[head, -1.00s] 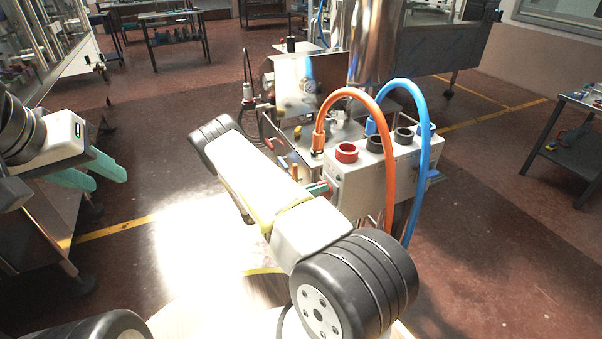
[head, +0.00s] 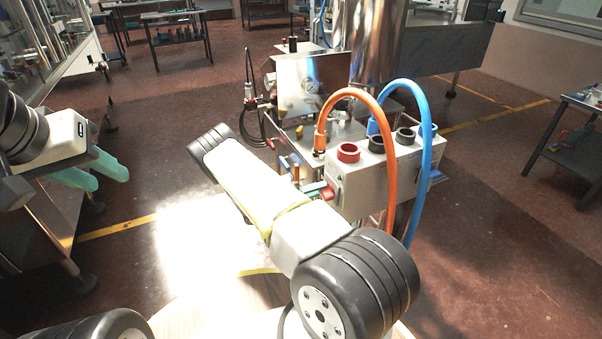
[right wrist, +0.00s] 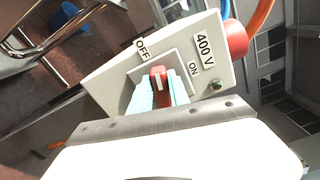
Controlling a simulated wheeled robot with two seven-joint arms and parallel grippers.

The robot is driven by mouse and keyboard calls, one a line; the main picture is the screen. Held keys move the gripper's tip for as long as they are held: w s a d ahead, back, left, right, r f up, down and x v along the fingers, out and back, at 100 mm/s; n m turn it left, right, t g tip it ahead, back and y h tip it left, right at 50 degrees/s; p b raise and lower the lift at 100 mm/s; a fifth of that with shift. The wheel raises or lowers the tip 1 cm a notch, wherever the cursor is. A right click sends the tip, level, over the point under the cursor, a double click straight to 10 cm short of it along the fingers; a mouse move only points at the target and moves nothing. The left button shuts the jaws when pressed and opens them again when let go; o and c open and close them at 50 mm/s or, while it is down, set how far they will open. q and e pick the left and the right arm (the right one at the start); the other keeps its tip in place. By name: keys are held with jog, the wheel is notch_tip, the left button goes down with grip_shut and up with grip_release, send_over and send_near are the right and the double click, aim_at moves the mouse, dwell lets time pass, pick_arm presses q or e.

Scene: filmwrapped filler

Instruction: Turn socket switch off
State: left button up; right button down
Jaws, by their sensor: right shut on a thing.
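The socket box (head: 372,178) is a light grey box with a red rotary switch on its left face. In the right wrist view the switch knob (right wrist: 159,77) is red with a white mark, on a plate between OFF and ON labels. The mark points up in the picture, between the two labels. My right gripper (right wrist: 160,88) is shut on the knob, a pale finger on each side. In the head view the right gripper (head: 317,190) reaches the box's left face, with its arm hiding part. My left gripper (head: 110,174) is open and empty at the left.
An orange hose (head: 388,130) and a blue hose (head: 424,150) arch over the box from its top sockets. A metal machine (head: 303,85) stands behind it. A green lamp (right wrist: 217,86) and a 400 V label sit beside the switch.

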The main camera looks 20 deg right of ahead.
jog(key=shift+w+f+n, duration=0.1)
jog(key=shift+f+n, duration=0.1)
jog(key=shift+n, duration=1.3)
jog(key=c, duration=1.2)
grip_release()
jog(key=shift+c, duration=0.2)
jog(key=a, duration=0.8)
jog(key=shift+s, duration=0.35)
